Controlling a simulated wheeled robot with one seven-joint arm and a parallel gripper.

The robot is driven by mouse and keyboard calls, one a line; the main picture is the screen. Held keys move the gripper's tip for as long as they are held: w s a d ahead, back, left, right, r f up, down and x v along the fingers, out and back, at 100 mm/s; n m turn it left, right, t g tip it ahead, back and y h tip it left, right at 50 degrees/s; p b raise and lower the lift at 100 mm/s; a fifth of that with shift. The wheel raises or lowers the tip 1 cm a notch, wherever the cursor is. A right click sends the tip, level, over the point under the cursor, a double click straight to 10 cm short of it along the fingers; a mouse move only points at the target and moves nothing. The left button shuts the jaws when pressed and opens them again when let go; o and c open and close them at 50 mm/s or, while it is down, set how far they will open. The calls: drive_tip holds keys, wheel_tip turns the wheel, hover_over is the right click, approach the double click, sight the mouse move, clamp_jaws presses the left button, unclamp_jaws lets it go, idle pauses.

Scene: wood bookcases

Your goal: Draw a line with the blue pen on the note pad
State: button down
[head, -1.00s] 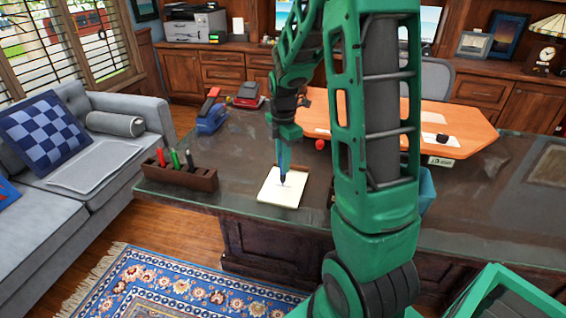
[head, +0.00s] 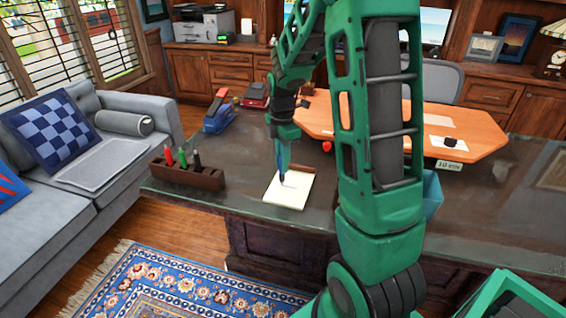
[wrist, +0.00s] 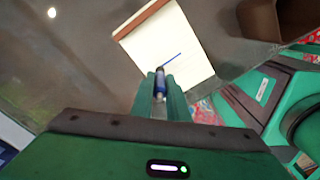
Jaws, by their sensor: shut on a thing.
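My gripper (head: 283,157) points down over the note pad and is shut on the blue pen (head: 281,173). The pen's tip is at the left part of the pad in the head view; I cannot tell whether it touches the paper. The white note pad (head: 297,189) lies flat on the dark desk near its front edge. In the wrist view, the pad (wrist: 185,32) has a brown top strip and a short blue line (wrist: 172,60) on its page. The pen (wrist: 160,80) stands between my fingertips (wrist: 160,88), by the near end of that line.
A brown pen holder (head: 187,178) with red, green and black pens stands left of the pad. A blue container (head: 432,192) stands to the right, partly behind my arm. Clear desk lies around the pad.

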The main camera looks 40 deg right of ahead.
drive_tip(key=shift+w+a, duration=0.1)
drive_tip(key=shift+a, duration=0.05)
drive_tip(key=shift+r, duration=3.95)
drive_tip(key=shift+f, duration=0.1)
drive_tip(key=shift+f, duration=3.35)
drive_tip(key=shift+f, duration=0.5)
drive_tip(key=shift+s+d, duration=0.55)
drive_tip(key=shift+s, duration=0.1)
drive_tip(key=shift+s+d, duration=0.1)
drive_tip(key=shift+s, duration=0.05)
